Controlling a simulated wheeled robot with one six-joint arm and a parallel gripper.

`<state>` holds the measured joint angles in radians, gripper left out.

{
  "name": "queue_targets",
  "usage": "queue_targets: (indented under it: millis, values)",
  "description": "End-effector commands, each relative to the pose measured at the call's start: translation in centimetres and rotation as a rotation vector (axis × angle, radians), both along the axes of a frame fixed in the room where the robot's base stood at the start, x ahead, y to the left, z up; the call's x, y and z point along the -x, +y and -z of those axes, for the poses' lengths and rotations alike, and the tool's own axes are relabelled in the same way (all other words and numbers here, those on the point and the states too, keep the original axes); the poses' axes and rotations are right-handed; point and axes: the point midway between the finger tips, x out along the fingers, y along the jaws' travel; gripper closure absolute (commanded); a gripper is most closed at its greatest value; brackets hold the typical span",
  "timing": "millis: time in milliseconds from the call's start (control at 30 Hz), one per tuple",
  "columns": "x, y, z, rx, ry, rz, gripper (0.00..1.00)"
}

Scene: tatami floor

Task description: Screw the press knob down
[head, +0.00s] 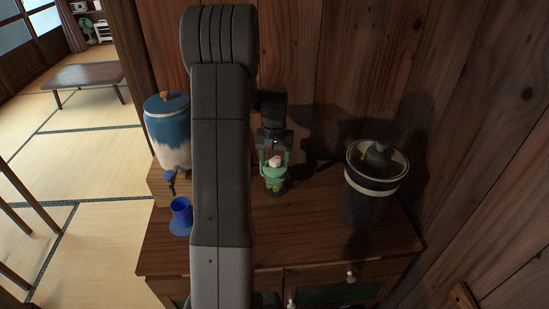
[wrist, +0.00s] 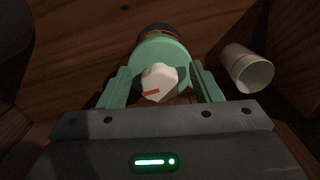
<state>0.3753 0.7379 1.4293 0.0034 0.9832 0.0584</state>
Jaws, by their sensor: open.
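A small green press (head: 275,183) with a darker base stands on the wooden cabinet top. Its white faceted knob (wrist: 159,82) carries a red mark and sits above a round green lid (wrist: 160,54) in the wrist view. The knob also shows in the head view (head: 275,161). My gripper (head: 274,166) points down over the press with its green fingers apart. In the wrist view the fingers of my gripper (wrist: 161,76) stand on either side of the knob, with gaps visible. The far side of the press is hidden.
A dark container with a cream band (head: 371,187) stands at the right. A blue and white dispenser (head: 168,128) and a blue cup (head: 181,211) are left of my arm. A whitish cup (wrist: 247,69) is right of the press in the wrist view. Wooden walls close in behind.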

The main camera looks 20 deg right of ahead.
Motion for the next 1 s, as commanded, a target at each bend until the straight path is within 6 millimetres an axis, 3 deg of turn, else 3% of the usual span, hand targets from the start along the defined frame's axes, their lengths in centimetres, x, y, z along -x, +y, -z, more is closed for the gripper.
queue_targets:
  millis: [100, 567, 1000]
  values:
    - [-0.1, -0.1, -1.9, 0.003, -0.004, -0.001, 0.42]
    - [-0.2, -0.2, -6.7, 0.006, -0.007, -0.002, 0.42]
    - [-0.2, -0.2, -6.9, 0.006, -0.007, -0.003, 0.42]
